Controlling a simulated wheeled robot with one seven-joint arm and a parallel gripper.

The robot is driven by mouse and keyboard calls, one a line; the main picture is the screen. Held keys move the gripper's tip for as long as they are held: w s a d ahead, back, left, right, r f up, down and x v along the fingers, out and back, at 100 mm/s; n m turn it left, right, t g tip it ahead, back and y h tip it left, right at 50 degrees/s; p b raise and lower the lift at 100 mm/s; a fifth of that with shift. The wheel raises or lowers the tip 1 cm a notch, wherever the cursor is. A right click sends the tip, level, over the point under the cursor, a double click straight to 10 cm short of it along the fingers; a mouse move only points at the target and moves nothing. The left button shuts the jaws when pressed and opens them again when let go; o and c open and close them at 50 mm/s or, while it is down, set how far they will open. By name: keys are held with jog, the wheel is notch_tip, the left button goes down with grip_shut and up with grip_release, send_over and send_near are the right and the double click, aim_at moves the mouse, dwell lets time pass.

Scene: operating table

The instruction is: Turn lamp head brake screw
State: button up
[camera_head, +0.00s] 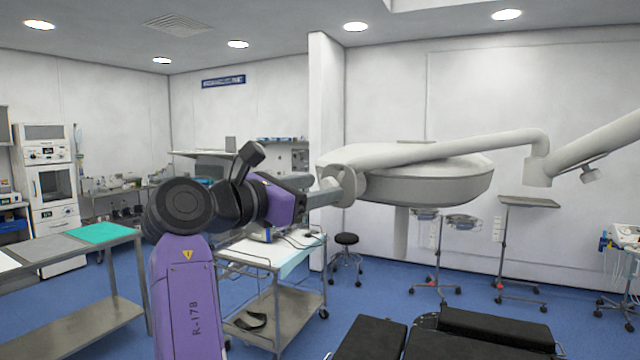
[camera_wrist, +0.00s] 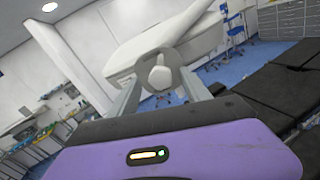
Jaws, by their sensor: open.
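The lamp head (camera_head: 440,187) is a wide pale dish hanging from a jointed white arm (camera_head: 450,148). At its left side is a round joint (camera_head: 345,186). In the wrist view a grey knob-like part with a rounded end, seemingly the brake screw (camera_wrist: 160,76), sits at the middle of this joint. My gripper (camera_head: 335,192) reaches the joint from the left. In the wrist view my gripper (camera_wrist: 160,88) is open, with one finger on each side of the knob. Gaps show between knob and fingers; whether the fingertips touch the joint I cannot tell.
A black operating table (camera_head: 470,330) stands low at the front right. A steel trolley (camera_head: 285,300) is below my arm. A side table (camera_head: 75,250) with a green cloth is at left. A white pillar (camera_head: 327,130) stands behind the joint.

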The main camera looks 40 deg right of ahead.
jog(key=shift+d, duration=0.65)
grip_shut()
